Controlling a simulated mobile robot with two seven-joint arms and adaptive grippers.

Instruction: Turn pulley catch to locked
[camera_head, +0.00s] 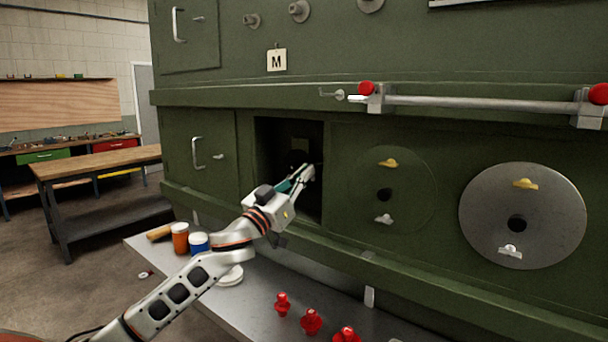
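My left gripper (303,176) reaches from the lower left to a dark square recess (270,135) in the green panel (345,145). Its fingertips are at the recess mouth, in front of a dark round knob-like part (298,157) that is partly hidden by them. A small brownish plate (299,143) shows dimly above that part. I cannot tell whether this part is the pulley catch, whether the fingers touch it, or whether they are open or shut. A teal piece (284,187) shows beside the fingers. My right gripper is not in view.
A rail with red ends (480,103) juts out above the panel. Right of the recess are a green disc (410,180) and a grey disc (560,215). The shelf (255,308) below holds red fittings (311,321) and jars (180,238). A workbench (100,162) stands left.

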